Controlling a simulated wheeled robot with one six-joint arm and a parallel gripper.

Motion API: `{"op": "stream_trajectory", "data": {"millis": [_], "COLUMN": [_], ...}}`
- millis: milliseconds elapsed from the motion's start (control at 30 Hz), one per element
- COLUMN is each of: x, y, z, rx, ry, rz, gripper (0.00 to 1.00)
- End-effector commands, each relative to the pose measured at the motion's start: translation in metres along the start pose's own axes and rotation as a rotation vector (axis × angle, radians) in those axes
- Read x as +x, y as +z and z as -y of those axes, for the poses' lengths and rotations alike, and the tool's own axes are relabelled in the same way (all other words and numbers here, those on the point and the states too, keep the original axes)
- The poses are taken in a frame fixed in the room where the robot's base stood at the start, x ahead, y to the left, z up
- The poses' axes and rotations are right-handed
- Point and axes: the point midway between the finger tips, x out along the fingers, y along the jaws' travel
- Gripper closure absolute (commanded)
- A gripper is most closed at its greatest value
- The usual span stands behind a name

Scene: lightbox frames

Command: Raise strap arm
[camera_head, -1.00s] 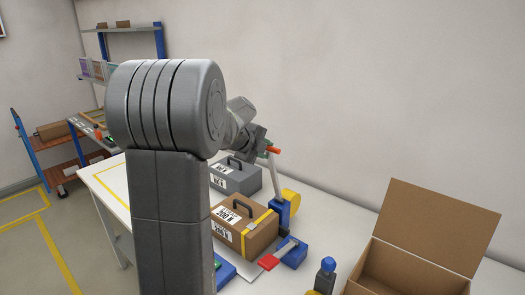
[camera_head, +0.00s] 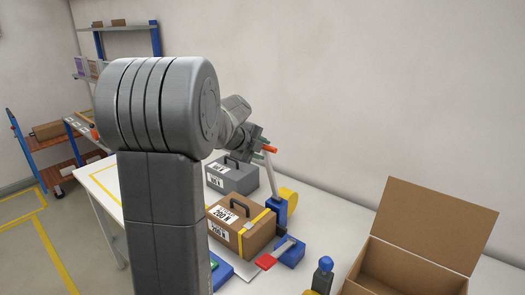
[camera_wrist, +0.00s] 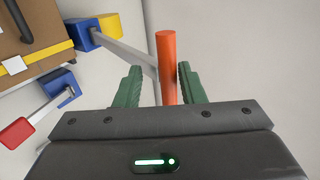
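The strap arm is a thin grey bar (camera_head: 268,177) with an orange handle (camera_head: 271,149) at its upper end. It rises from a blue block (camera_head: 280,208) with a yellow round part, beside the brown case (camera_head: 227,222). In the wrist view the orange handle (camera_wrist: 167,62) stands between the green fingers of my gripper (camera_wrist: 158,67). The handle is closer to the right finger, with a clear gap on the left, so the gripper looks open around it. In the head view my gripper (camera_head: 264,149) is at the bar's top.
A yellow strap (camera_head: 257,219) lies over the brown case. A grey case (camera_head: 240,181) stands behind it. A blue clamp with a red lever (camera_head: 265,262) is in front. An open cardboard box (camera_head: 430,225) stands at the right; the wall is behind.

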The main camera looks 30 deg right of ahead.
Motion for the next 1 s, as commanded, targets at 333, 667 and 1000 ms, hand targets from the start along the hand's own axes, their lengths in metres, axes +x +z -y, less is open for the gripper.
{"op": "stream_trajectory", "data": {"millis": [333, 667, 1000], "x": [-0.071, -0.121, -0.127], "y": [0.000, 0.000, -0.001], "z": [-0.001, -0.001, -0.001], "rx": [0.000, 0.000, -0.001], "ry": [-0.003, 0.000, 0.002], "rz": [0.003, 0.001, -0.001], "gripper": [0.64, 0.64, 0.64]}}
